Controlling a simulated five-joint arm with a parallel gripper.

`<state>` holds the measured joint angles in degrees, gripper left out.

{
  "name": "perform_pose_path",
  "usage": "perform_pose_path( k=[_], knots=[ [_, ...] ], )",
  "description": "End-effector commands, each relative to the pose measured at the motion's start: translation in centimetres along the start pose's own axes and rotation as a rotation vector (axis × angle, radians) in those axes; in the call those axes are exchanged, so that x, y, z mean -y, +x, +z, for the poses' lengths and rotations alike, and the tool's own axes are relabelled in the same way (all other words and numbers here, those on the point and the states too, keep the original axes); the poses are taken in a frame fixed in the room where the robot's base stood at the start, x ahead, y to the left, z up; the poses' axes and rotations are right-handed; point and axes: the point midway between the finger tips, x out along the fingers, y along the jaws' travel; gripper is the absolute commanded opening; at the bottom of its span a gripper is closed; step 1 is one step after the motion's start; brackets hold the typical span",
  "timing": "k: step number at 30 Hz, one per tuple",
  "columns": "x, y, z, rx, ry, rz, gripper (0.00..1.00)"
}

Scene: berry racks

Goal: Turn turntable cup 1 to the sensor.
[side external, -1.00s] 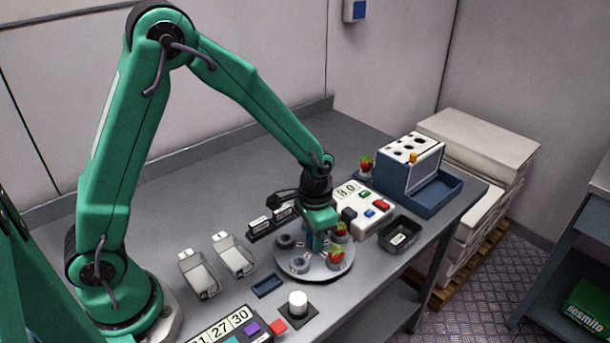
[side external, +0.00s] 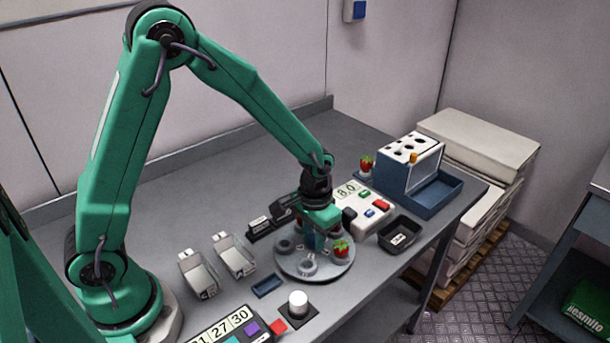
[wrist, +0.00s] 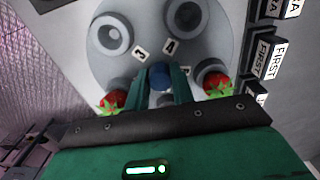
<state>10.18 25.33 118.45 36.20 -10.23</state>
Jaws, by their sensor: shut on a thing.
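The grey round turntable (side external: 290,266) stands on the bench and also fills the top of the wrist view (wrist: 150,40). My gripper (wrist: 160,80) is shut on its blue centre knob (wrist: 159,73). In the side view, my gripper (side external: 318,246) hides the knob and part of the disc. Empty cups (wrist: 112,34) (wrist: 187,17) show beside labels reading 3 and 4. One strawberry (wrist: 111,102) sits left of my fingers and another (wrist: 217,84) right of them. The side view shows one strawberry (side external: 341,248) at the disc's right. Label 1 is not readable, and I cannot identify the sensor with certainty.
A white panel (side external: 372,200) with display and buttons stands behind the turntable. A black tray (side external: 400,236) lies to its right. A blue rack (side external: 410,170) stands at back right. Two clear trays (side external: 197,275) (side external: 234,255) and a white knob (side external: 298,300) stand left and in front.

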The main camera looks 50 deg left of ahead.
Motion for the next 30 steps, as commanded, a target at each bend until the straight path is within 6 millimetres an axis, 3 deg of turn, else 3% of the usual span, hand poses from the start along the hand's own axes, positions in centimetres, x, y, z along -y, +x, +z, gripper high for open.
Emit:
perform_pose_path(
  k=[6,7,9,10,22,30],
  knots=[
    [0.0,-0.2,0.1,0.003,0.0,0.0,0.0],
    [0.0,-0.2,0.1,0.003,0.0,-0.001,0.3],
    [0.0,-0.1,0.1,0.002,0.0,0.0,0.43],
    [0.0,-0.1,0.1,0.002,0.0,0.0,0.46],
    [0.0,-0.4,0.0,0.0,0.001,0.0,0.46],
    [0.0,-2.6,-0.1,-0.004,0.001,0.001,0.46]
  ],
)
